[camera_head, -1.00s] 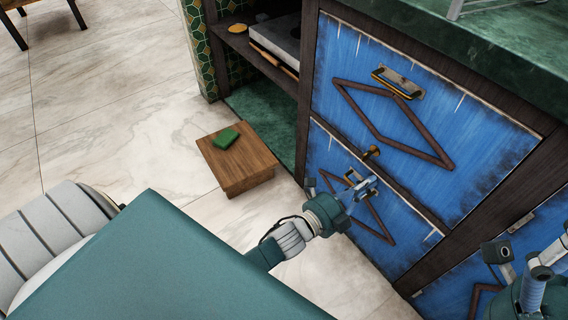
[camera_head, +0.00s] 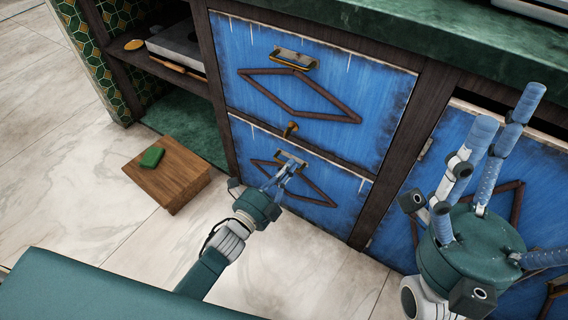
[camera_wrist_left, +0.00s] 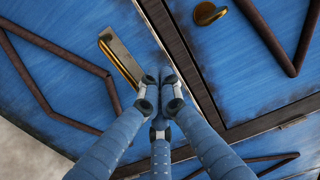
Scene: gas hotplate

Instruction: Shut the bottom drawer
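The bottom drawer (camera_head: 322,186) has a worn blue front with a brown wooden diamond and a metal pull handle (camera_head: 291,160). It sits under the upper blue drawer. It looks flush or nearly so; I cannot tell if a small gap is left. My left gripper (camera_head: 283,168) is at the drawer front, by the handle and partly in front of it. In the left wrist view its fingertips (camera_wrist_left: 160,92) are drawn together beside the brass handle (camera_wrist_left: 120,60), with nothing visible between them. My right gripper (camera_head: 478,160) has its fingers spread, empty, in front of the right-hand cabinet.
The upper drawer (camera_head: 310,85) has a brass pull, with a small brass knob (camera_head: 290,129) below it. A wooden stool (camera_head: 168,180) with a green sponge (camera_head: 152,157) stands left on the marble floor. An open shelf (camera_head: 150,72) and right-hand blue door (camera_head: 480,190) flank the drawers.

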